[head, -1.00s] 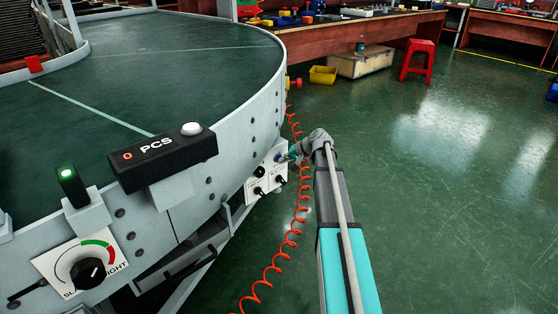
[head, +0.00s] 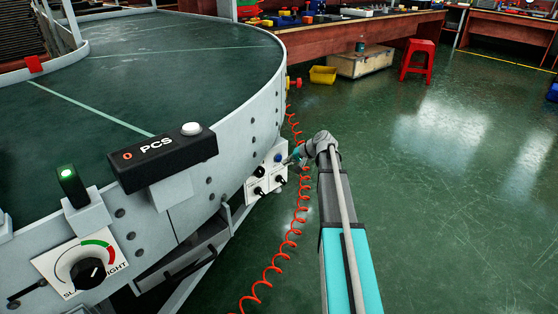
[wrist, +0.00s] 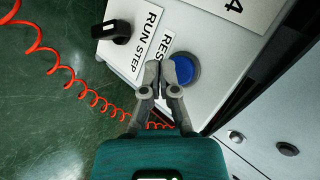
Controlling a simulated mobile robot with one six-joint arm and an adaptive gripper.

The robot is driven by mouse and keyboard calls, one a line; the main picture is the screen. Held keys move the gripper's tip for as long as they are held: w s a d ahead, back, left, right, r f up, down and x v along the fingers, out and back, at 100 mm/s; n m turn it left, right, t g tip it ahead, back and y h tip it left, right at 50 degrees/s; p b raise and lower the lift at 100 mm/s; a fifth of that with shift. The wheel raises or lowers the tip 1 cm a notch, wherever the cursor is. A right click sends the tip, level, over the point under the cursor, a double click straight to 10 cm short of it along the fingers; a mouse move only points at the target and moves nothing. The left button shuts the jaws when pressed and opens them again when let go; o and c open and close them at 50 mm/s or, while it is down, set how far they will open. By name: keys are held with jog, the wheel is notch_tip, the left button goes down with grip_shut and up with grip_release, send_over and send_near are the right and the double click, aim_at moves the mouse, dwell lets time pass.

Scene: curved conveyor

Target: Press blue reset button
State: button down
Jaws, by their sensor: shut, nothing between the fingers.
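The blue reset button (wrist: 186,69) is a round blue cap in a dark ring on a white control box (wrist: 209,33) in the wrist view. It also shows small in the head view (head: 278,157). A partly covered label starting "RES" lies beside it. My gripper (wrist: 161,66) is shut and empty, with its fingertips at the left edge of the button in the picture, overlapping its rim. I cannot tell whether they touch it. In the head view my gripper (head: 291,158) is at the control box, small and partly hidden by my wrist.
A black switch (wrist: 118,31) by the "RUN STEP" label juts from the same box. A coiled red hose (head: 292,235) hangs beside the box. The curved conveyor (head: 180,70) stands at left with a black PCS unit (head: 165,160).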

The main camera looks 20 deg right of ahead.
jog(key=shift+s+d, duration=0.25)
jog(key=shift+s, duration=0.5)
jog(key=shift+s+d, duration=0.3)
jog(key=shift+s, duration=0.4)
jog(key=shift+s+d, duration=0.25)
jog(key=shift+s, duration=0.5)
jog(key=shift+a, duration=0.1)
jog(key=s+a+r+n+g+h+p, duration=0.35)
jog(key=s+a+p, duration=0.35)
jog(key=s+a, duration=0.5)
jog(key=s+a+r+n+g+h+p, duration=0.35)
jog(key=s+a+p, duration=0.35)
jog(key=s+a, duration=0.5)
notch_tip(320, 180, up, 38)
jog(key=p, duration=3.7)
jog(key=shift+p, duration=0.35)
jog(key=shift+r, duration=0.1)
